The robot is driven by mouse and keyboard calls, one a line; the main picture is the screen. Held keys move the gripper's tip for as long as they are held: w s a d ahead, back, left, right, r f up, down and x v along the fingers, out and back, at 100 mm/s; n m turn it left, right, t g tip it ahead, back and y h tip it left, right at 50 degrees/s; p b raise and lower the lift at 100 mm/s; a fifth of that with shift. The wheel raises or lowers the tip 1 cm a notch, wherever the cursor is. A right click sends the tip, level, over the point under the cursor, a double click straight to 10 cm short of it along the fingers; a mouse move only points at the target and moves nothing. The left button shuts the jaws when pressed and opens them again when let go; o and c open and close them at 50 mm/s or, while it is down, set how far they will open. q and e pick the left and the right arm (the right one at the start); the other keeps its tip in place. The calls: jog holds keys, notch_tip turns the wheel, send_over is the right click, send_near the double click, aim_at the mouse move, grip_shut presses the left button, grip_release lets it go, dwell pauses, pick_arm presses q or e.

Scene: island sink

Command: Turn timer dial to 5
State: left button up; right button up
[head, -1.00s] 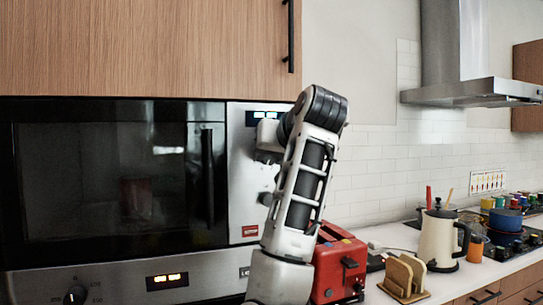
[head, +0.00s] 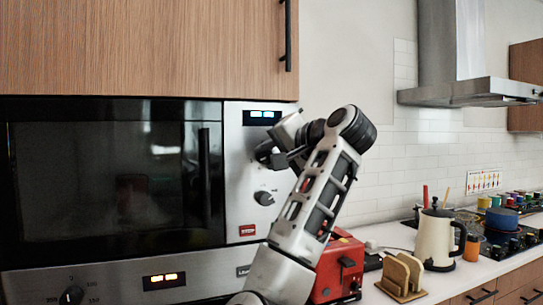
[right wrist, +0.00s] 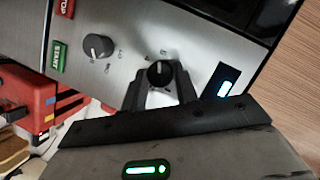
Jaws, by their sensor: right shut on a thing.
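The microwave's silver control panel (head: 240,180) carries an upper black dial (right wrist: 159,72) below a lit blue display (head: 262,117) and a lower dial (head: 264,198). My right gripper (right wrist: 159,88) is shut on the upper dial, with one dark finger on each side of it in the right wrist view. In the head view the right gripper (head: 277,156) is at the panel and largely covers that dial. Small markings ring the dials but are too small to read, so I cannot tell the dial's setting. The lower dial (right wrist: 97,47) is free. My left gripper is not in view.
A red STOP button (head: 248,230) and a green START button (right wrist: 59,57) are below the dials. A wooden cabinet (head: 140,50) hangs above.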

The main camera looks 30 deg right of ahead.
jog(key=shift+f+m, duration=0.1)
jog(key=shift+m, duration=0.2)
jog(key=o, duration=1)
jog(key=shift+c, duration=0.2)
jog(key=shift+s+d, duration=0.1)
jog(key=shift+s, duration=0.4)
pick_arm(q)
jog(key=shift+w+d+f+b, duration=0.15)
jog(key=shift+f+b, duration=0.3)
jog(key=shift+b, duration=0.55)
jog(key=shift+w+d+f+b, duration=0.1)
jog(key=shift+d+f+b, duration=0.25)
jog(key=shift+b, duration=0.65)
pick_arm(e)
jog(key=v, duration=1.5)
